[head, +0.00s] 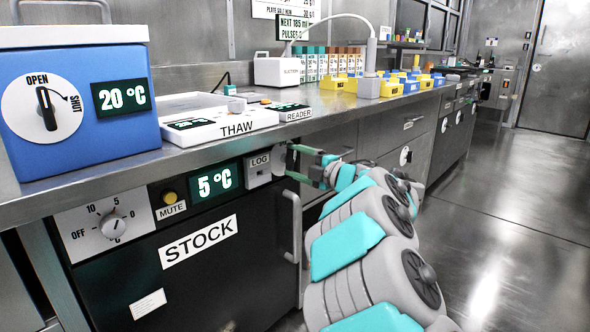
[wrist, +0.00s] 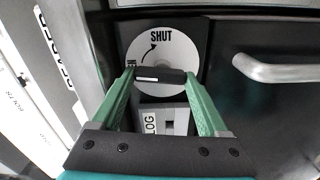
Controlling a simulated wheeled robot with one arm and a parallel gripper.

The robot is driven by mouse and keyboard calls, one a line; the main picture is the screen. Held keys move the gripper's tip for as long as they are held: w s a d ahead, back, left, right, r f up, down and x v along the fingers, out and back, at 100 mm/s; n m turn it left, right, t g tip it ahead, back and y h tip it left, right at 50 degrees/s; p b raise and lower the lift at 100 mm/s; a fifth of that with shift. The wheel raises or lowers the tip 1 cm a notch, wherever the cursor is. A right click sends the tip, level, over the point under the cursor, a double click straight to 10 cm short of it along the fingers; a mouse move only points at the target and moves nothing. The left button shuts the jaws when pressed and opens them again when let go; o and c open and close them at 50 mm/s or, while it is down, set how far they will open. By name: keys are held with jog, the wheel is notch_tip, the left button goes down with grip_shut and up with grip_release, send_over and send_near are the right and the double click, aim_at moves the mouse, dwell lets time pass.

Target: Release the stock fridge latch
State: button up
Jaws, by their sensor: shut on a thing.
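The stock fridge (head: 215,260) is the black unit under the bench, with a STOCK label and a 5 °C display. Its latch shows in the wrist view as a pale round dial (wrist: 180,55) marked SHUT with a curved arrow; a second mark at its left edge is mostly hidden. A dark latch handle (wrist: 160,76) crosses the dial sideways in that view. My gripper (wrist: 160,78) has its green fingers closed on the handle's two ends. In the head view my gripper (head: 300,162) is at the fridge's upper right corner, and the latch is mostly hidden there.
The fridge's vertical bar handle (head: 296,228) stands out below my gripper; it also shows in the wrist view (wrist: 275,70). The LOG panel (head: 258,168) is beside the latch. The bench edge (head: 330,120) runs just above my gripper. The floor (head: 500,220) at right is clear.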

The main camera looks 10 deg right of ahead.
jog(key=shift+f+n+b, duration=0.1)
jog(key=shift+n+b, duration=0.3)
jog(key=shift+n, duration=0.3)
jog(key=shift+a, duration=0.1)
jog(key=o, duration=1.2)
jog(key=shift+o, duration=0.2)
jog(key=shift+s, duration=0.1)
jog(key=v, duration=0.8)
jog(key=shift+p, duration=0.4)
